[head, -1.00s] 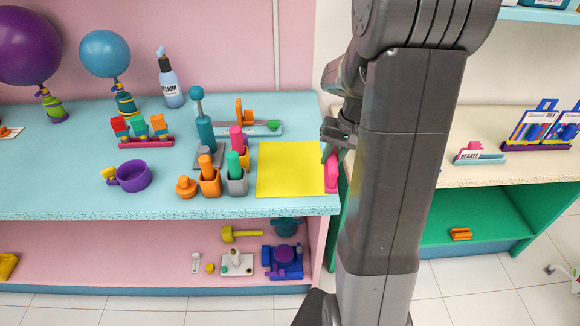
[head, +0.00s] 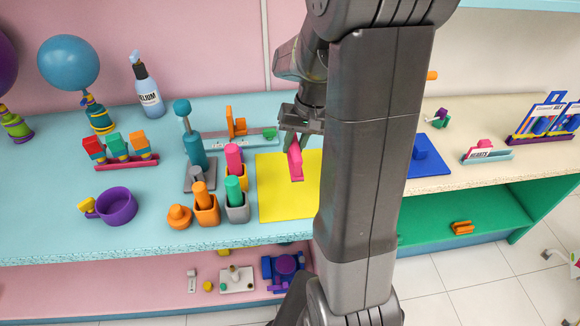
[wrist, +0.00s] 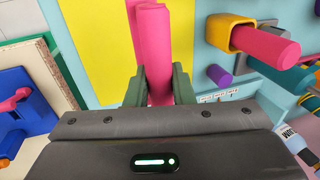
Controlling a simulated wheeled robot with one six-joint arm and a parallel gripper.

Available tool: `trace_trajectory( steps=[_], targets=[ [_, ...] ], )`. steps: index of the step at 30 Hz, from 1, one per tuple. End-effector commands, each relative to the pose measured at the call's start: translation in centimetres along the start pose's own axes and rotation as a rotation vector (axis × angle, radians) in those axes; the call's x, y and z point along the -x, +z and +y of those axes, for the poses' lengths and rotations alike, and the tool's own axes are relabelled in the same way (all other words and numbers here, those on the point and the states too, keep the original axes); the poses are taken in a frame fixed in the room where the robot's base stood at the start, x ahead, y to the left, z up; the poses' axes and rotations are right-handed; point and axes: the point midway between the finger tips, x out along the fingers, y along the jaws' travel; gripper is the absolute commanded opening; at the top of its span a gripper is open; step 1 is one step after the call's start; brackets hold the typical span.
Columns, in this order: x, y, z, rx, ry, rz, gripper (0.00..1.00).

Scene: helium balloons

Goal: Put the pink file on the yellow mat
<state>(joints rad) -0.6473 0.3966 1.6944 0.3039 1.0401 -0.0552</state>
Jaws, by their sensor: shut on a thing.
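The pink file (head: 295,160) is a bright pink bar held in my gripper (head: 294,138), over the yellow mat (head: 275,200) in the head view. In the wrist view the pink file (wrist: 152,50) stands between the two green-grey fingers of my gripper (wrist: 158,85), which are shut on it. The yellow mat (wrist: 95,40) fills the area beyond and to the left of it. I cannot tell from these views whether the file touches the mat. My arm hides the mat's right part in the head view.
Left of the mat stand a grey holder with a green peg (head: 236,205), an orange holder (head: 206,212) and a yellow holder with a pink peg (head: 235,160). A teal pump (head: 193,148) stands behind them. A blue piece (head: 425,160) lies right of my arm.

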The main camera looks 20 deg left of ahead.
Motion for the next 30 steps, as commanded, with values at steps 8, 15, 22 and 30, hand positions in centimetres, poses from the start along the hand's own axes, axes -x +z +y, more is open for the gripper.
trace_trajectory(
  steps=[8, 15, 22, 30],
  targets=[
    [-3.7, 0.0, 1.0, 0.000, 0.000, -0.001, 0.00],
    [-6.6, 0.0, 1.8, 0.000, 0.000, -0.003, 0.00],
    [-7.2, 0.0, 1.9, 0.000, 0.000, 0.001, 0.00],
    [-7.6, 0.0, 2.0, 0.000, 0.000, 0.001, 0.25]
  ],
)
